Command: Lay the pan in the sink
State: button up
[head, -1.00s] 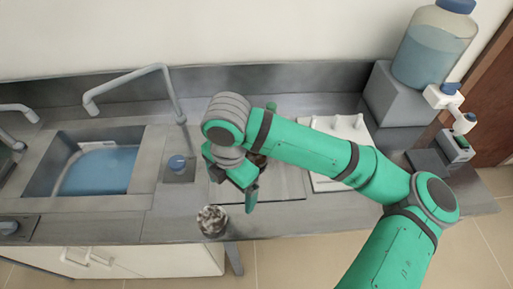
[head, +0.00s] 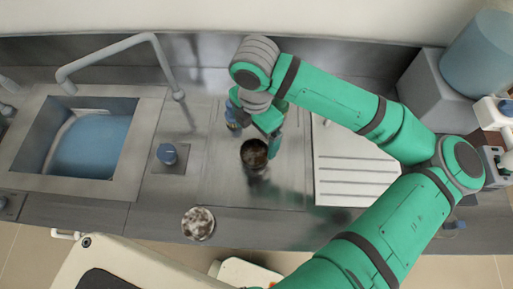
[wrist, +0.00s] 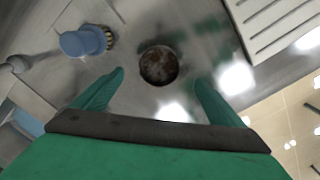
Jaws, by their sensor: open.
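A small round dark vessel with a brown, mottled inside, which I take to be the pan (head: 254,153), stands on the steel counter; no handle is clear. In the wrist view the pan (wrist: 159,65) lies ahead of and between my fingertips, with gaps on both sides. My gripper (head: 258,132) is open and empty, and its near finger is close beside the pan's right side in the head view. It also shows in the wrist view (wrist: 160,80). The sink (head: 148,150), with a blue basin, is at the left.
A blue-headed brush (wrist: 85,42) lies close to the pan. A speckled round container (head: 198,223) stands at the counter's front edge. A faucet (head: 115,48) arches behind the sink. A white grooved board (head: 350,165) is at right.

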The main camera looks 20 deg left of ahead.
aim_at(254, 154)
jog(key=shift+s+a+f, duration=0.1)
jog(key=shift+f, duration=1.9)
jog(key=shift+s+a+f, duration=0.1)
jog(key=shift+f, duration=1.9)
jog(key=c, duration=1.3)
jog(key=shift+r, duration=0.2)
